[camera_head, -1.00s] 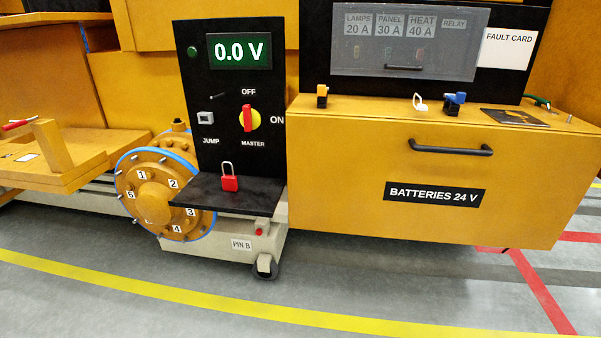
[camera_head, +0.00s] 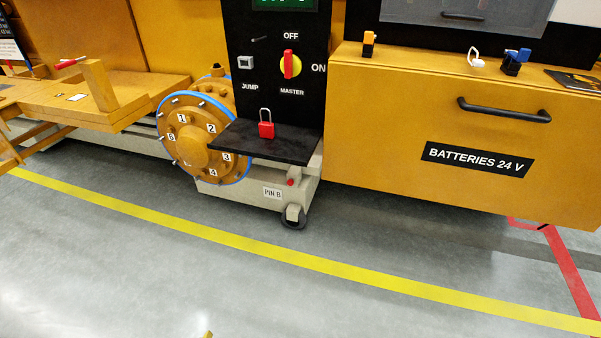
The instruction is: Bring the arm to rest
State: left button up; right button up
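Neither of my grippers shows clearly in the head view. A small yellowish tip (camera_head: 208,334) shows at the bottom edge, too little of it to tell what it is. The black control panel (camera_head: 262,90) carries a red master switch (camera_head: 291,64) on a yellow disc, its handle upright toward OFF. A red padlock (camera_head: 266,129) stands on the black shelf (camera_head: 290,148) below the panel.
A yellow battery box (camera_head: 380,140) with a black handle (camera_head: 505,110) stands at right. A numbered hub (camera_head: 203,150) and a yellow bench (camera_head: 150,87) are at left. A caster (camera_head: 293,217) sits under the panel. The grey floor in front, crossed by a yellow line (camera_head: 250,244), is clear.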

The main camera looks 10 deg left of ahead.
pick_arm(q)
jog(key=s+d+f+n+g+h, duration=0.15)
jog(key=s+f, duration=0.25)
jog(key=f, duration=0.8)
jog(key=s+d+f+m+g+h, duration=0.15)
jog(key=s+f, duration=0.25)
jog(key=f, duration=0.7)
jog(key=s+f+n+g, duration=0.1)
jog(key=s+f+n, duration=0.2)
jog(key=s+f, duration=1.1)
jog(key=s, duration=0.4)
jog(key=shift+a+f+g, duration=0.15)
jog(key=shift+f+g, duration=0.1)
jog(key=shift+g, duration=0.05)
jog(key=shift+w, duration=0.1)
